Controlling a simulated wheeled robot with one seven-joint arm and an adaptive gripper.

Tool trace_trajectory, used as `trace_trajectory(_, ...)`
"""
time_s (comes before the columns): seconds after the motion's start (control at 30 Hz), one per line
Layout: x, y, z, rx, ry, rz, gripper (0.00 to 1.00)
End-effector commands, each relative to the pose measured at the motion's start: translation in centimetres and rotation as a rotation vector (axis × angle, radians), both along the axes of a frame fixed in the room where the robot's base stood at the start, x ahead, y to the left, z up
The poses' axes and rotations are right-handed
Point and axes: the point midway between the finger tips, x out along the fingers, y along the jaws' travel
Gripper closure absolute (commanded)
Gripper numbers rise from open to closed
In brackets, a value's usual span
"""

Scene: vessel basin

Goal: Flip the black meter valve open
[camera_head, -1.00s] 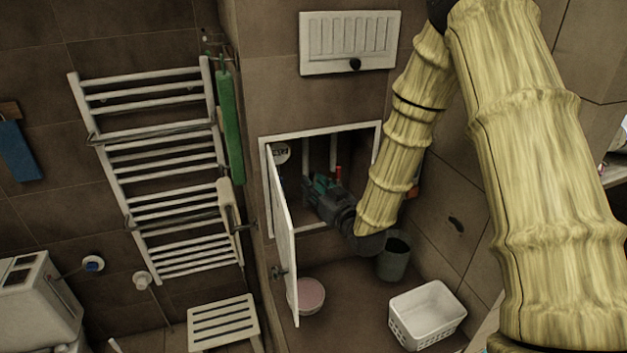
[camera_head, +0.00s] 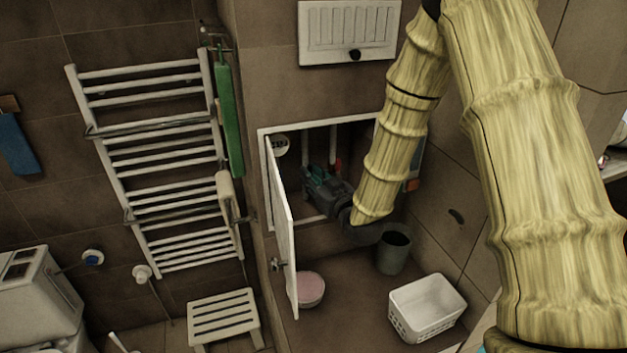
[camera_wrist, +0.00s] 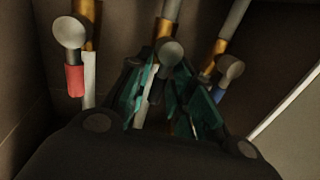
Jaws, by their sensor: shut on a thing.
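Three pipes with round-ended valves show in the wrist view. The left valve (camera_wrist: 71,36) has a red handle and the right valve (camera_wrist: 229,68) has a blue one. The middle valve (camera_wrist: 170,52) stands between them, straight ahead of my gripper (camera_wrist: 172,105); I take it for the black meter valve. My gripper's teal-lined fingers are around its lower part and shut on it. In the head view my gripper (camera_head: 318,182) reaches into the wall recess, and the black valve cannot be made out.
The recess has a white frame (camera_head: 264,180) and an open white door (camera_head: 281,230) on its left. Below are a dark bin (camera_head: 393,252), a white basket (camera_head: 427,308) and a pink-filled bowl (camera_head: 311,289). A towel rack (camera_head: 150,160) stands left.

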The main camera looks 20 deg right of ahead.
Motion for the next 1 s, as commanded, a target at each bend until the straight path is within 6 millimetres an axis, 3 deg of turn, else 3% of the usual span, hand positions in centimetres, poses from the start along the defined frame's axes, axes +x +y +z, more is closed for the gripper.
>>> trace_trajectory(0.33,-0.1,0.2,0.0,-0.024,-0.001,0.001,1.0)
trace_trajectory(0.37,-0.1,0.1,0.0,-0.024,-0.001,0.001,0.72)
trace_trajectory(0.4,-0.1,0.1,0.0,-0.024,-0.001,0.001,0.69)
trace_trajectory(0.77,-0.3,0.0,0.0,-0.025,-0.001,0.0,0.69)
trace_trajectory(1.0,-3.1,-0.7,0.0,-0.024,0.003,-0.001,0.69)
